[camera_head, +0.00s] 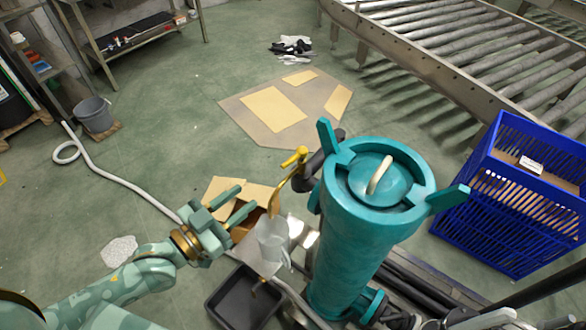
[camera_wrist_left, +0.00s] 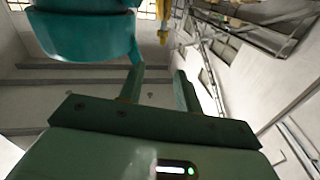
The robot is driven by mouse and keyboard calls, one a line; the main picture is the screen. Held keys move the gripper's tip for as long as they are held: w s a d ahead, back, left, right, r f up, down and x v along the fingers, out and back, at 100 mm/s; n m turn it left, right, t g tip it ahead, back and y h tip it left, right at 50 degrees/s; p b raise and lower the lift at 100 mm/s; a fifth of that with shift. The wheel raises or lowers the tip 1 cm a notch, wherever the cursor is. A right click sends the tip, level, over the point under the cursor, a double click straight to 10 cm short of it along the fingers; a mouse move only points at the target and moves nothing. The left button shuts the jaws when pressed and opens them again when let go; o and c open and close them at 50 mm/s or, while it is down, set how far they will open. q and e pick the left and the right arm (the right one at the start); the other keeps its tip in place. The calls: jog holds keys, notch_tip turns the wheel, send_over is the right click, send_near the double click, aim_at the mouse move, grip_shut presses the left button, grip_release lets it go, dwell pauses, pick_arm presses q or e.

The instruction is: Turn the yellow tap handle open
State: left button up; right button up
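The yellow tap handle (camera_head: 295,157) is on the left side of a tall teal cylinder (camera_head: 350,225), beside a dark pipe fitting. A yellow part of it also shows at the top of the left wrist view (camera_wrist_left: 164,22). My left gripper (camera_head: 247,198) is to the left of the tap, its two fingers apart with nothing between them. The gap between the fingers also shows in the left wrist view (camera_wrist_left: 160,72). The gripper appears apart from the handle. My right gripper is not in view.
A clear jug (camera_head: 271,240) stands below the tap, near a black tray (camera_head: 243,298). A cardboard box is behind my left gripper. A blue crate (camera_head: 515,200) stands right of the cylinder, and a roller conveyor (camera_head: 400,55) is behind. Open floor lies to the left.

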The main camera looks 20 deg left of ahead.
aim_at(291, 158)
pick_arm(q)
jog(key=w+d+n+b, duration=0.1)
jog(key=w+d, duration=0.1)
jog(key=w, duration=0.3)
jog(key=w+d+n+b, duration=0.1)
jog(key=w+d, duration=0.1)
jog(key=w, duration=0.3)
jog(key=w+d+n+b, duration=0.1)
jog(key=w+d, duration=0.2)
jog(key=w, duration=0.1)
jog(key=shift+w+f+n, duration=0.25)
jog(key=shift+w+n, duration=0.05)
jog(key=shift+w, duration=0.1)
jog(key=shift+y, duration=0.4)
jog(key=shift+s, duration=0.1)
grip_shut()
jog(key=shift+s+r, duration=0.1)
jog(key=shift+r, duration=0.05)
jog(key=shift+a+r, duration=0.1)
jog(key=shift+r, duration=0.05)
